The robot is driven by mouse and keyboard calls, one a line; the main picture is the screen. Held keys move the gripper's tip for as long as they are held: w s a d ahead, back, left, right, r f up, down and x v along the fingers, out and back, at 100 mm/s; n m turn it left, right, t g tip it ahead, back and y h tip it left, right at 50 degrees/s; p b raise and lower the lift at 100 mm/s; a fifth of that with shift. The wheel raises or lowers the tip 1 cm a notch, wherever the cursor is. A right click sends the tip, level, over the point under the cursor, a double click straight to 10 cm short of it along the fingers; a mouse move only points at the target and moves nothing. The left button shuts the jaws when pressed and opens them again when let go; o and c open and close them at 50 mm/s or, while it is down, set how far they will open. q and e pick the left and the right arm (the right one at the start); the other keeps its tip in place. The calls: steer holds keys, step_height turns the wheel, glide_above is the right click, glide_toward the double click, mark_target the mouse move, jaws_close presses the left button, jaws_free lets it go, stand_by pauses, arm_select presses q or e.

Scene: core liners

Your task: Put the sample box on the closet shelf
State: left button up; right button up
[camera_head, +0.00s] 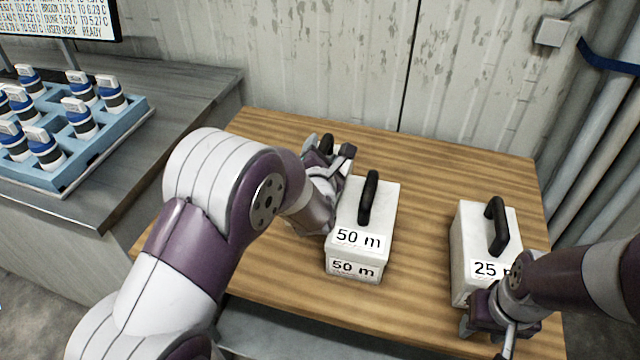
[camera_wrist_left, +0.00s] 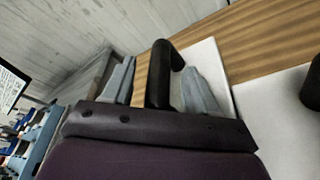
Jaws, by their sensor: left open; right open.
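A white box marked "50 m" (camera_head: 358,240) with a black handle stands upright mid-table. A white box marked "25 m" (camera_head: 468,235), also with a black handle, stands to its right. My left gripper (camera_head: 332,152) is open just left of and behind the 50 m box. In the left wrist view its fingers (camera_wrist_left: 162,80) straddle the black handle (camera_wrist_left: 158,75) of another white box (camera_wrist_left: 212,60), which my arm mostly hides in the head view. My right gripper (camera_head: 488,328) is open and low at the front of the 25 m box; its fingertips are partly hidden.
The wooden table (camera_head: 450,160) has free room at the back right. A grey counter (camera_head: 180,100) on the left holds a blue rack (camera_head: 75,178) of several capped containers. A corrugated wall is behind, with pipes at the right. No closet shelf is clearly visible.

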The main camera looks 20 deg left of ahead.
arm_select(q)
steer(key=shift+x, duration=0.8)
steer(key=shift+c, duration=0.7)
jaws_close()
steer(key=shift+s, duration=0.1)
steer(key=shift+r, duration=0.15)
